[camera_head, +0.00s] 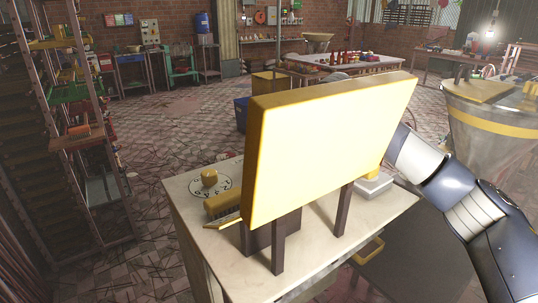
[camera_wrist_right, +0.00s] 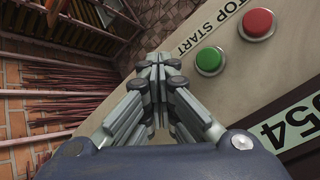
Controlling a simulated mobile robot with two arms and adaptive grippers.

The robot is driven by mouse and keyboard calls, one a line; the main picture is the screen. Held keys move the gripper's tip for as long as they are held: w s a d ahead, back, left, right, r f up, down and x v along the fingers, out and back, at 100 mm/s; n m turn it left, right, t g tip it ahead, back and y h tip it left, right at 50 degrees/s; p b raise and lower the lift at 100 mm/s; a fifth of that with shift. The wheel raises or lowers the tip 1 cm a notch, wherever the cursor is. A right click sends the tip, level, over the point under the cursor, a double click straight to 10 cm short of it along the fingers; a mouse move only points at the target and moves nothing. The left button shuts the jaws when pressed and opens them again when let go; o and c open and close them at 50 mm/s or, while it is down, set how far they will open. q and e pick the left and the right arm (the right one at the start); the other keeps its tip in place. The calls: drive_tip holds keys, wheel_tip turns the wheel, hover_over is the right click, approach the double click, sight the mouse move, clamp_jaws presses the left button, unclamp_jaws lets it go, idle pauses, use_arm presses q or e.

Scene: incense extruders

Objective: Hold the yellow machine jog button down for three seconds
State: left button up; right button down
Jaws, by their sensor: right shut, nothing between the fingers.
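A large yellow panel (camera_head: 320,150) stands on dark legs on a cream cabinet (camera_head: 190,215) in the head view. My right arm reaches in from the right and passes behind this panel, which hides its gripper there. In the right wrist view my right gripper (camera_wrist_right: 158,62) is shut and empty, over the edge of a beige surface (camera_wrist_right: 215,85). A green button (camera_wrist_right: 209,61) and a red button (camera_wrist_right: 257,24) sit to the right of its fingertips, apart from them, beside the words STOP START. I cannot make out a yellow jog button. My left gripper is out of view.
A small yellow knob (camera_head: 209,177) on a round white dial and a yellow brush-like block (camera_head: 222,203) are on the cabinet top. A shelf rack (camera_head: 75,130) is at left. Patterned floor lies between.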

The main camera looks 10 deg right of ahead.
idle(0.6)
drive_tip(key=shift+r+p, duration=0.5)
drive_tip(key=shift+r, duration=0.4)
wheel_tip(320, 180, up, 5)
drive_tip(key=p, duration=0.3)
